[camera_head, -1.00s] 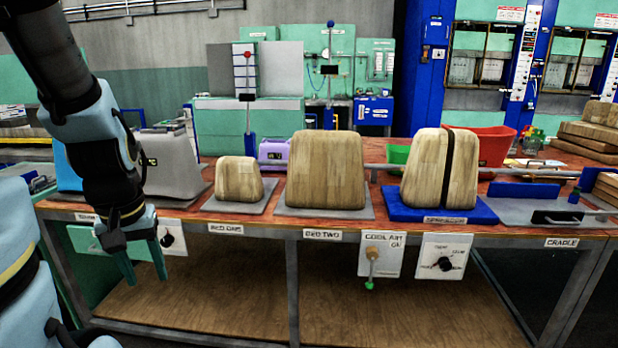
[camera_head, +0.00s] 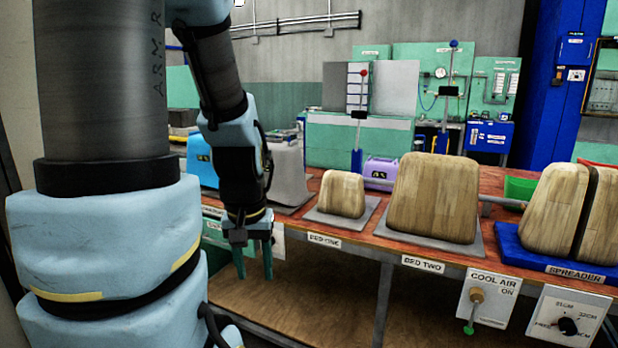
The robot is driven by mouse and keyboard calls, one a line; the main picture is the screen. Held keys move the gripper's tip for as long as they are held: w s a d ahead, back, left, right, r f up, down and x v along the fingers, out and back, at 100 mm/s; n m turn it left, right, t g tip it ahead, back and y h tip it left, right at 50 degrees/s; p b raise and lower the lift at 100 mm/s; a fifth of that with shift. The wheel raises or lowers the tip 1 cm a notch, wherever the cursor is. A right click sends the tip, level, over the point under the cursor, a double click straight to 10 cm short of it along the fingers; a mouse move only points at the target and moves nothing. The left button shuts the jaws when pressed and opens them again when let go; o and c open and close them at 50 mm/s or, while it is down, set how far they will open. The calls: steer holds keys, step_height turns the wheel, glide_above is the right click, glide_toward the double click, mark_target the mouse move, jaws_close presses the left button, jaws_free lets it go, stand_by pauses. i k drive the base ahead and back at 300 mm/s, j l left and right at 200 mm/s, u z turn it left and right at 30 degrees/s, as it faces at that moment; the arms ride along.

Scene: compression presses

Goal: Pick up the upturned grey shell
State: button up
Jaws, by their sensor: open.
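A grey, rounded block-like form (camera_head: 288,172), which looks like the upturned grey shell, stands on a grey plate at the left part of the workbench. My arm covers its left side. My gripper (camera_head: 254,262) hangs pointing down in front of the bench's front edge, lower than the tabletop. Its two green fingers are apart with nothing between them. The gripper is apart from the grey form, below and to its left in the picture.
Wooden forms stand on bed one (camera_head: 341,194), bed two (camera_head: 433,197) and the blue spreader (camera_head: 560,262). A blue object (camera_head: 201,165) is left of the grey form. A purple box (camera_head: 381,172) sits behind. Control panels (camera_head: 487,299) hang on the bench front.

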mark_target(288, 187)
steer(key=i+u, duration=0.15)
steer(key=u, duration=0.25)
steer(key=i+l+u, duration=0.1)
steer(key=u, duration=0.25)
steer(key=i+l+u, duration=0.1)
steer(key=u, duration=0.3)
steer(key=i, duration=0.1)
